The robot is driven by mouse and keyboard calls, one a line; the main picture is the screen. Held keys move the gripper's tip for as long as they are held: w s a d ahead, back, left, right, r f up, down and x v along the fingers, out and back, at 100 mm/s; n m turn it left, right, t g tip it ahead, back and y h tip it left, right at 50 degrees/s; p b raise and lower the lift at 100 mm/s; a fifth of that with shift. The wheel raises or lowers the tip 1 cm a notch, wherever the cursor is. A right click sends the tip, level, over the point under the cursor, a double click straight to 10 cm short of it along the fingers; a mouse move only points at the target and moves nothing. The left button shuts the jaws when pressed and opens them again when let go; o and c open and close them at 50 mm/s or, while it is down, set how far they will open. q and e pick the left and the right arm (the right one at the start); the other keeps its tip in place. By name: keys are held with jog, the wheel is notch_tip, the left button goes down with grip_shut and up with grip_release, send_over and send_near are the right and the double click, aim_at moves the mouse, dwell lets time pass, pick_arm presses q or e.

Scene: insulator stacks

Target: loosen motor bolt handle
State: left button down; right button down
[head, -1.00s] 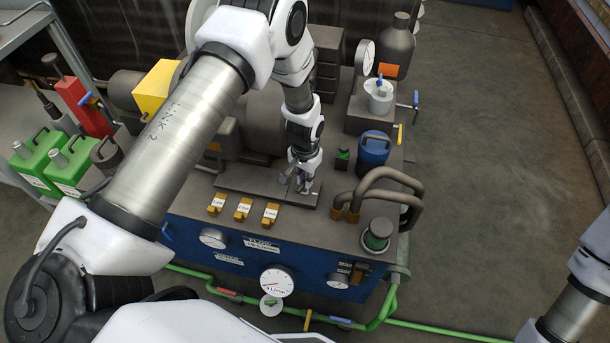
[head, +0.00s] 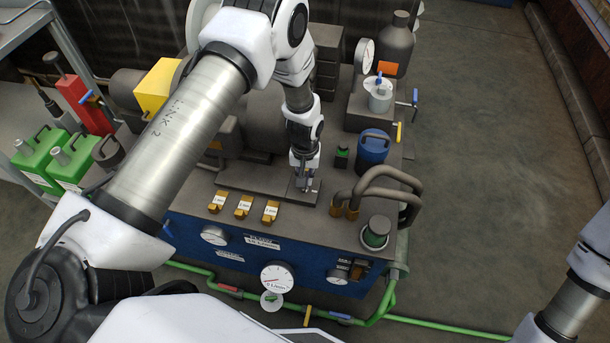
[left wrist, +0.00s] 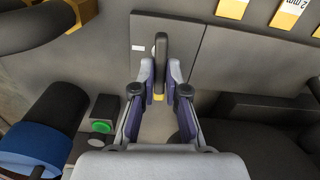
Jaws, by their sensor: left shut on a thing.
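The motor bolt handle (left wrist: 161,50) is a dark upright bar in the left wrist view. It stands between the two fingertips of my left gripper (left wrist: 161,76), which is shut on it. In the head view my left gripper (head: 305,184) points down at the front right of the grey motor base plate (head: 245,180). There the fingers and wrist mostly hide the handle. My right arm shows only at the lower right of the head view, and its gripper is out of frame.
A green button (head: 342,152), a blue canister (head: 373,150) and thick bent grey pipes (head: 385,180) stand right of my left gripper. Several small yellow labelled blocks (head: 243,208) line the front. The floor at the right is clear.

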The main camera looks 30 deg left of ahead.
pick_arm(q)
jog(key=c, duration=1.2)
grip_release()
notch_tip(320, 180, up, 12)
jog(key=shift+f, duration=0.15)
